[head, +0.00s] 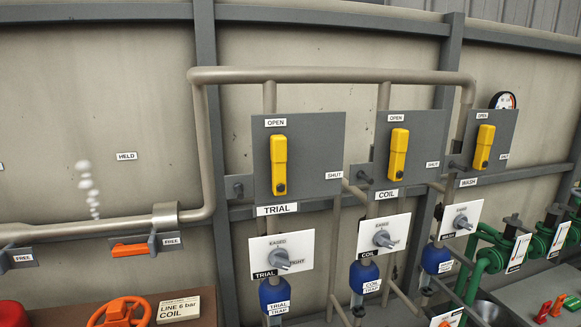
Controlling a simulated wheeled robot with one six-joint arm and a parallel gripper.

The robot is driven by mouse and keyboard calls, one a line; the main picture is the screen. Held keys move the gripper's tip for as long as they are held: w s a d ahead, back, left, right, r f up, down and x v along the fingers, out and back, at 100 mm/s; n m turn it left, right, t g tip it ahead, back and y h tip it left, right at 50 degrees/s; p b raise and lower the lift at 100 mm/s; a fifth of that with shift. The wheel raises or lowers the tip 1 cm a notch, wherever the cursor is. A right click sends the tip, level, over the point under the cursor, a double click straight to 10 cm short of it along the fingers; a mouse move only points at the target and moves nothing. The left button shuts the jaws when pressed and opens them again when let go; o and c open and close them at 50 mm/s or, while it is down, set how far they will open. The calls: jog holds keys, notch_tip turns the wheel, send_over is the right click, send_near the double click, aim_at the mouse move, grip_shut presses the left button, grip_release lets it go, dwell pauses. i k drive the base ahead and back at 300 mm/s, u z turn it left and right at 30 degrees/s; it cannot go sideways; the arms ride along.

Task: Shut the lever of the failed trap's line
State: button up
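Three yellow levers stand upright on grey plates, each under an OPEN label with a SHUT label to the right: the TRIAL lever (278,160), the COIL lever (398,152) and the WASH lever (484,146). Below them hang the blue trial trap (273,296), the blue coil trap (364,277) and a third blue trap (436,258) under WASH. No steam shows at these traps, and I cannot tell which has failed. My gripper is not in view.
White puffs (88,190) rise above the left pipe (80,230). An orange handle (130,250) lies beside a FREE label. Grey EASED/TIGHT knobs (280,257) sit between levers and traps. An orange handwheel (120,312) and a "LINE 6 bar COIL" placard (179,307) are lower left. Green pipes (478,262) are right.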

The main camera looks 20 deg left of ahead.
aim_at(278, 143)
jog(key=u, duration=0.7)
jog(key=k, duration=0.3)
jog(key=u, duration=0.55)
jog(key=i, duration=0.5)
jog(key=z, duration=0.05)
